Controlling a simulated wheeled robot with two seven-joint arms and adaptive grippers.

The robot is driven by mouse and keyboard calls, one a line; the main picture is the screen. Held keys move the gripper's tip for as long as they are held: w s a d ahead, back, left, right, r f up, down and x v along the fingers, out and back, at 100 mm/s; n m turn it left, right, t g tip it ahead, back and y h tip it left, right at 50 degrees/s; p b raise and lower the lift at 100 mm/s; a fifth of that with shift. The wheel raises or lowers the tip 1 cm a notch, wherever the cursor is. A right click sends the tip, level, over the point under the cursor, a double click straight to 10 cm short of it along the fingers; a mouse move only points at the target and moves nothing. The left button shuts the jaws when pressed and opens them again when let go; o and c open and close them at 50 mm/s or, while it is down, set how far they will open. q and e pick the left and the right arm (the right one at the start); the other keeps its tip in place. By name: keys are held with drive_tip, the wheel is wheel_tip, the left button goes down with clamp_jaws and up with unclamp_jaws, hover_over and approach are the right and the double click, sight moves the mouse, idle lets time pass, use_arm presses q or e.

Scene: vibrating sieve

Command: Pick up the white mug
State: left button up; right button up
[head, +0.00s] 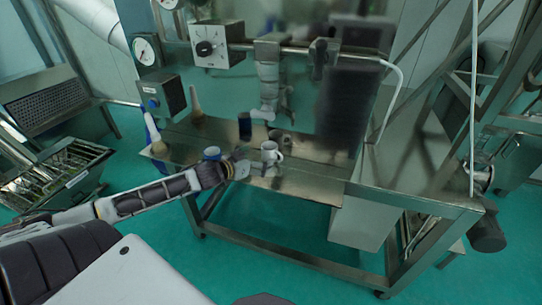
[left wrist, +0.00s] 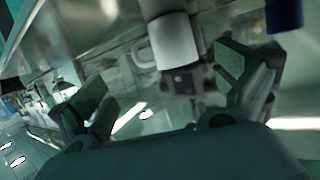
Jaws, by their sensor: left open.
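The white mug (head: 269,153) stands upright on the steel table, its handle toward the right in the head view. My left gripper (head: 240,168) is just to the left of the mug, low over the table's front part. In the left wrist view a white cylinder, seemingly the mug (left wrist: 174,42), shows beyond the gap between the fingers of my open left gripper (left wrist: 170,90). The fingers are apart and nothing is held between them. My right gripper is not in view.
A blue cup (head: 211,153) stands left of my gripper, close to the forearm. The steel table (head: 315,180) is bare right of the mug.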

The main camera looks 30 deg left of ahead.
sight(269, 152)
use_arm(q)
drive_tip(key=shift+x, duration=2.1)
drive_tip(key=shift+w, duration=0.3)
drive_tip(key=shift+w, duration=0.45)
drive_tip(key=shift+x, duration=0.8)
drive_tip(key=shift+p+x, duration=0.3)
drive_tip(key=shift+x, duration=0.85)
drive_tip(key=c, duration=0.9)
